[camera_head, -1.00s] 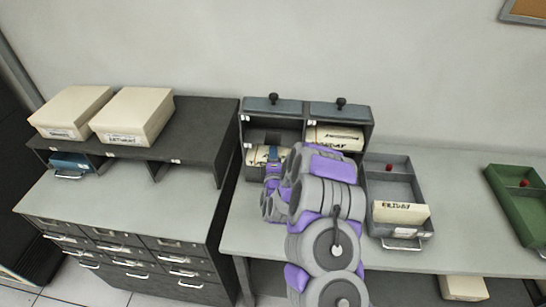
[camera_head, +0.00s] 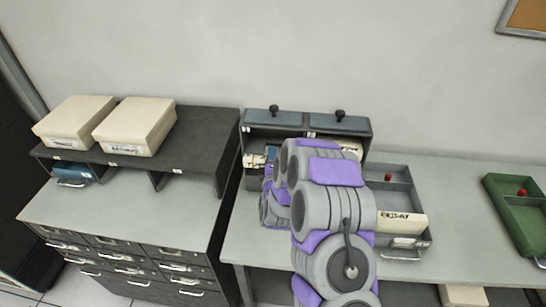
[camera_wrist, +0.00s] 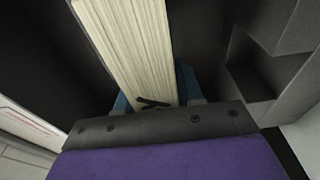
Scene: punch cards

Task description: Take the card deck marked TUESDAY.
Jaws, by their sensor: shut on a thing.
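My gripper (camera_wrist: 153,98) is shut on a cream card deck (camera_wrist: 125,45); its blue fingers sit on either side of the deck in the wrist view. In the head view my gripper (camera_head: 271,153) is inside the left compartment of the grey cabinet (camera_head: 243,165). Part of a cream deck (camera_head: 253,161) shows there beside it. The held deck's marking cannot be read. Another cream deck (camera_head: 345,144) lies in the right compartment, mostly hidden by my arm. A deck (camera_head: 402,222) in the grey tray (camera_head: 425,240) has a marking that seems to end in DAY.
A green tray (camera_head: 510,180) stands on the table (camera_head: 465,220) at the right. Two cream boxes (camera_head: 134,124) sit on the dark shelf unit (camera_head: 205,135) at the left. Cabinet walls (camera_wrist: 285,60) are close around my gripper. The table between the trays is clear.

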